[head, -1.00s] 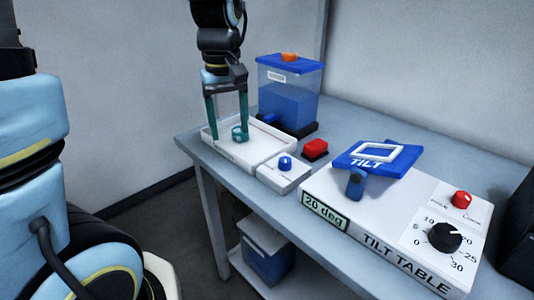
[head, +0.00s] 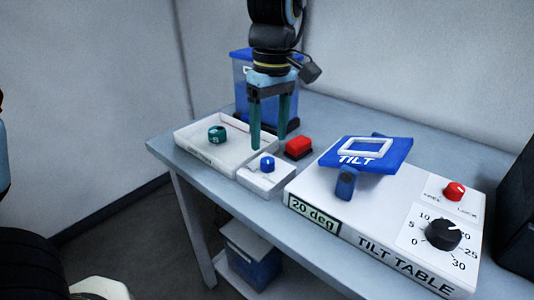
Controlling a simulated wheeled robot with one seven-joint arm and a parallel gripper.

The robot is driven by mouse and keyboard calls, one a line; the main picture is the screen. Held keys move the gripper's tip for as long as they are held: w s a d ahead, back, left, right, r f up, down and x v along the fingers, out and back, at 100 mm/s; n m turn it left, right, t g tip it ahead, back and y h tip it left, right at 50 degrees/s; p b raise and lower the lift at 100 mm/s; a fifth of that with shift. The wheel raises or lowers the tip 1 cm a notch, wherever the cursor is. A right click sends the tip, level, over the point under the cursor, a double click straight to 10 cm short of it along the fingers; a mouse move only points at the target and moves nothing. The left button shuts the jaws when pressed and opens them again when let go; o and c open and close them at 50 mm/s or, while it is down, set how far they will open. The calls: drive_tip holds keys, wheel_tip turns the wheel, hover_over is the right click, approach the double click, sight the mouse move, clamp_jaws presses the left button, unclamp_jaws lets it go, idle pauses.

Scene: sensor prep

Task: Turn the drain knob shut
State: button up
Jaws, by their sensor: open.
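The fingertips are just above and behind the blue knob in the picture; I cannot tell the exact gap.
A blue-lidded tank (head: 241,72) stands behind my gripper, partly hidden by it. The tilt table (head: 390,210), with blue plate (head: 365,155) and black dial (head: 443,233), fills the right of the bench.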

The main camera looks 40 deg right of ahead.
sight(268, 160)
wheel_tip(268, 160, down, 6)
drive_tip(key=shift+a+r, duration=0.15)
drive_tip(key=shift+c, duration=0.2)
clamp_jaws()
idle(0.5)
